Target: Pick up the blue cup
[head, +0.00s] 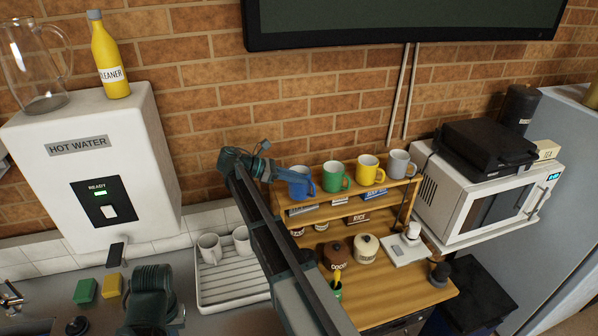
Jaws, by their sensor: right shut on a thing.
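The blue cup (302,187) is at the left end of the top shelf of a wooden rack (345,207). My right gripper (287,174) reaches it from the left and is shut on it near the rim. The cup looks upright; I cannot tell whether its base touches the shelf.
Green (335,177), yellow (369,170) and grey (399,164) cups stand to the right on the same shelf. A white hot water unit (150,130) is at left, a drying rack (232,288) with white mugs below, a microwave (470,215) at right.

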